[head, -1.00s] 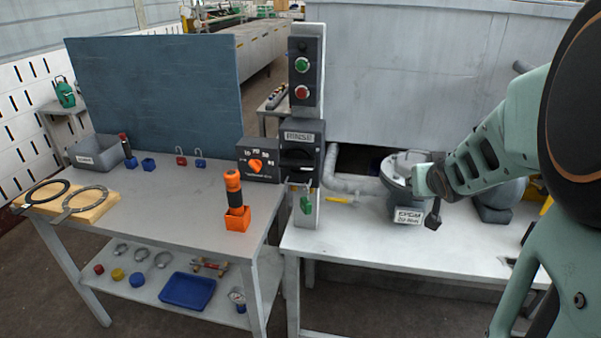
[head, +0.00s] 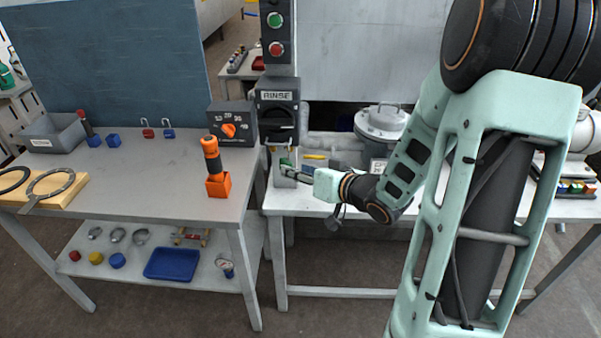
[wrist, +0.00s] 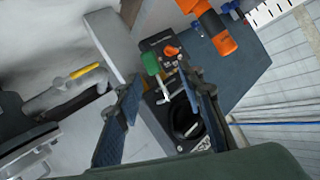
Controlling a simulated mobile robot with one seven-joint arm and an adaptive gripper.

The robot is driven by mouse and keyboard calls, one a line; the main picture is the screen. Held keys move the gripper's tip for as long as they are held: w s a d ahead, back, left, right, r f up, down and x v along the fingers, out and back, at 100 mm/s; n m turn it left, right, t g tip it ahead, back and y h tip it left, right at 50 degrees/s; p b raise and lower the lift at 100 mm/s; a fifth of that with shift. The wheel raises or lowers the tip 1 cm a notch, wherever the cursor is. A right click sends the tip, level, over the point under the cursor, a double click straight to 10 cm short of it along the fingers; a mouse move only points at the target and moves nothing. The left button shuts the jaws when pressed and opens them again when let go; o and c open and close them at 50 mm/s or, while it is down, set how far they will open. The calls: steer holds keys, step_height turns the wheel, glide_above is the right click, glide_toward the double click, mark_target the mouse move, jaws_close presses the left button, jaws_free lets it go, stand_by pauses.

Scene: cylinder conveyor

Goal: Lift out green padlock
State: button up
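The green padlock (wrist: 152,65) hangs by its metal shackle below the black RINSE switch (wrist: 186,122). In the head view the switch (head: 278,108) is on a pale post, and the padlock (head: 286,162) is partly hidden by my gripper (head: 291,172). In the wrist view my gripper (wrist: 163,80) is open. Its two blue-padded fingers are spread, with the padlock's shackle showing between them and the green body near the left fingertip. I cannot tell whether the fingers touch it.
A dial box (head: 232,122) stands left of the switch. An orange tool in an orange holder (head: 218,185) stands on the left table. A yellow-handled valve pipe (wrist: 72,88) and a lidded pot (head: 383,122) are to the right of the post.

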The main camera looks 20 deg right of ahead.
steer(key=x, duration=0.9)
steer(key=shift+s, duration=0.1)
steer(key=shift+c, duration=0.3)
jaws_close()
